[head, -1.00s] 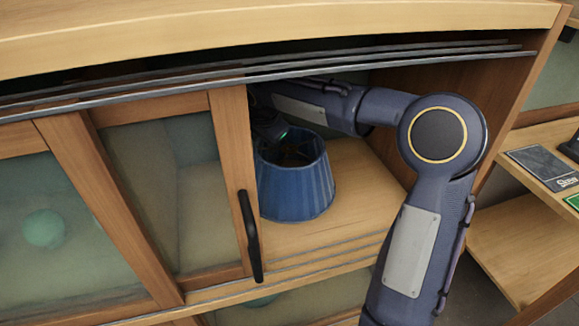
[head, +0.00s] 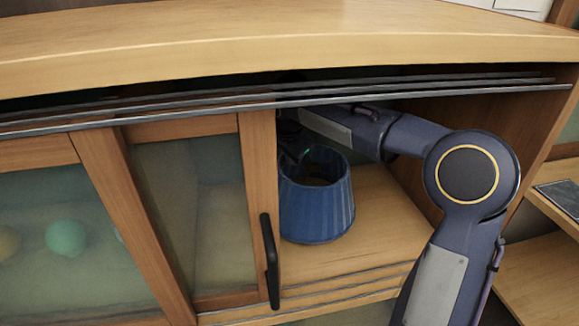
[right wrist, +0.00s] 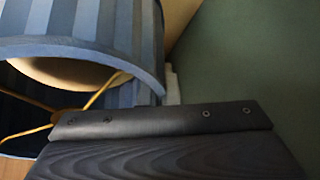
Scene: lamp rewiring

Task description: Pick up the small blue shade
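The small blue shade (head: 318,212) stands upright on the cabinet shelf, just right of the door frame. It is pleated, narrower at its open top. My right gripper (head: 302,154) reaches in from the right, at the shade's upper back rim, mostly hidden in shadow and behind the shade. In the right wrist view the striped blue shade (right wrist: 110,28) fills the upper left, with yellowish wire spokes inside. A dark gripper part (right wrist: 165,125) lies close to its rim; the fingertips and any grip cannot be made out. My left gripper is not in view.
The sliding glass door (head: 190,215) with a black handle (head: 269,262) covers the left of the cabinet. A green ball (head: 66,238) shows behind the glass. The cabinet top (head: 260,50) overhangs the opening. Bare shelf (head: 380,220) lies right of the shade.

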